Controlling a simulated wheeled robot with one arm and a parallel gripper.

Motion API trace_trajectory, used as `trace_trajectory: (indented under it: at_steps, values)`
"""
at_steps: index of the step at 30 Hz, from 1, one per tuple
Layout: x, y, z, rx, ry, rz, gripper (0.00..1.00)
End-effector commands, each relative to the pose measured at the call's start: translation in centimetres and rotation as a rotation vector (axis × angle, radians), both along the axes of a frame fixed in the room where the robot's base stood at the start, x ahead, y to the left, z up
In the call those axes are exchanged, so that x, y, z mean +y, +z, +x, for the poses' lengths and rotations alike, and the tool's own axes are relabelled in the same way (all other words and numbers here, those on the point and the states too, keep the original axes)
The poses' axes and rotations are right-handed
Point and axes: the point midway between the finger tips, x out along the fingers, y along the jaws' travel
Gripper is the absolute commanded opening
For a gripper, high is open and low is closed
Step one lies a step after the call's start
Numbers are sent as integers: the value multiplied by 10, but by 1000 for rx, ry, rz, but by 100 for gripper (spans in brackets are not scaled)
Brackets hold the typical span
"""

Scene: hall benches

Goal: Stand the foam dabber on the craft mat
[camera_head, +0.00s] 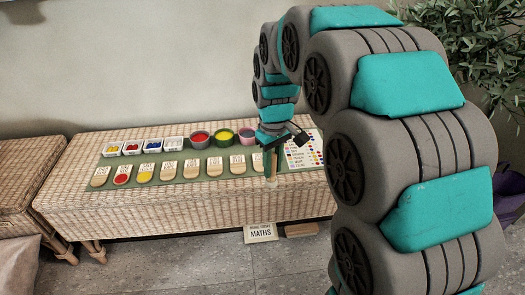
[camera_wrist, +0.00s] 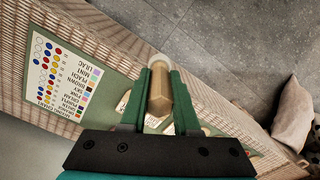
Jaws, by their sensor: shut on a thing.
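My gripper (camera_head: 270,168) is shut on the foam dabber and points down over the front part of the bench, toward the right. In the wrist view the foam dabber (camera_wrist: 159,98) is a pale wooden piece with a whitish rounded end, held between the two green fingers. In the head view only a pale tip of it (camera_head: 270,183) shows below the fingers. The green craft mat (camera_head: 187,157) lies along the wicker bench top and also shows in the wrist view (camera_wrist: 112,80). I cannot tell whether the dabber touches anything.
Several wooden paddles, two with painted ends (camera_head: 122,175), line the mat's front. Small white trays (camera_head: 152,146) and paint cups (camera_head: 223,136) stand behind. A colour chart (camera_head: 303,150) lies at the right end. A maths book (camera_head: 261,233) is on the floor.

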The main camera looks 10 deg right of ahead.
Motion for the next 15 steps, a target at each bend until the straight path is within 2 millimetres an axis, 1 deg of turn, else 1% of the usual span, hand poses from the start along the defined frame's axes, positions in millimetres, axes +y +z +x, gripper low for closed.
trace_trajectory:
  at_steps: [1, 12, 15]
  values:
    - [-4, 0, 12, -1, -3, 1, 0]
    - [-27, -7, 79, -4, 0, -1, 0]
    - [-32, -10, 94, 2, -1, -1, 0]
